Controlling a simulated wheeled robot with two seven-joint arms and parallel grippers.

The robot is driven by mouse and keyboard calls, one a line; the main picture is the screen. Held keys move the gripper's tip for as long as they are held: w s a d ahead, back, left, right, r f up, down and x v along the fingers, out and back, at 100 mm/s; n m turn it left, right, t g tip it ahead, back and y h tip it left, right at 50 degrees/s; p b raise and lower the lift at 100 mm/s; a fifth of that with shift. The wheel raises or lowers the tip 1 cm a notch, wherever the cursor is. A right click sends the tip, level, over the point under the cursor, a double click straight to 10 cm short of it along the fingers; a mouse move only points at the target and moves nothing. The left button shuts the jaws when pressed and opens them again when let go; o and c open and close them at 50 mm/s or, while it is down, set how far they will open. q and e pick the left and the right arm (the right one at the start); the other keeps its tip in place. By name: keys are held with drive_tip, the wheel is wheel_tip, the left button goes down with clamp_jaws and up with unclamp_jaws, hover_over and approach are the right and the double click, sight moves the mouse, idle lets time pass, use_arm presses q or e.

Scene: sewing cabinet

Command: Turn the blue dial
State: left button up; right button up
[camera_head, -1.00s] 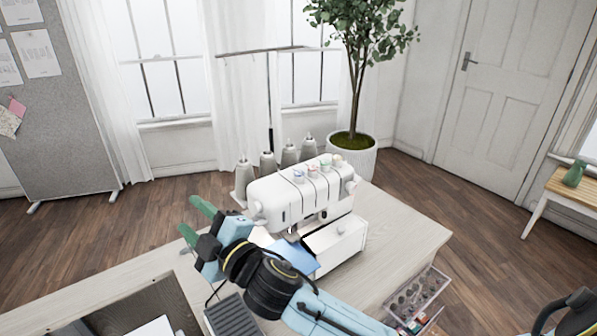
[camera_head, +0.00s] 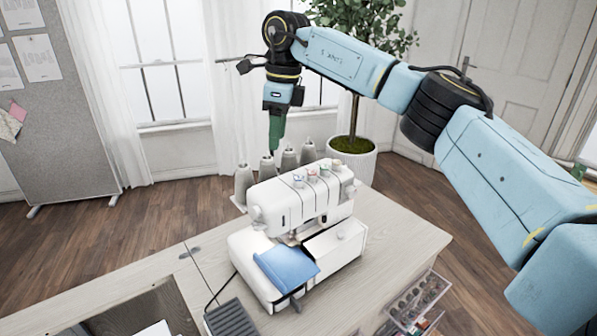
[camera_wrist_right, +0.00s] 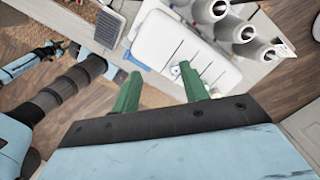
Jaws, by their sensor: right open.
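The white sewing machine (camera_head: 300,205) stands on the pale table. A row of small coloured dials runs along its top; the blue dial (camera_head: 298,181) is the one at the left end. In the wrist view a small blue-marked dial (camera_wrist_right: 175,71) shows beside the tip of the right-hand finger. My right gripper (camera_head: 275,147) points down, above the thread cones behind the machine, apart from the dial. Its two green fingers are open and empty in the wrist view (camera_wrist_right: 159,74).
Several grey thread cones (camera_head: 243,182) stand close behind the machine. A blue flap (camera_head: 287,262) is at its front, with a dark pedal (camera_head: 232,318) nearby. A potted tree (camera_head: 352,158) stands behind the table. The table is clear to the machine's right (camera_head: 405,240).

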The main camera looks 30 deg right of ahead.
wheel_tip(320, 180, up, 2)
drive_tip(key=h, duration=0.1)
hover_over(298, 177)
drive_tip(key=shift+m+g, duration=0.3)
wheel_tip(298, 177, down, 13)
drive_tip(key=shift+r+b, duration=0.2)
drive_tip(key=shift+b, duration=0.55)
use_arm(q)
drive_tip(key=shift+a+f, duration=0.8)
drive_tip(key=shift+a, duration=0.05)
use_arm(e)
clamp_jaws()
use_arm(q)
drive_tip(key=shift+w+d+r, duration=0.1)
drive_tip(key=shift+d, duration=0.05)
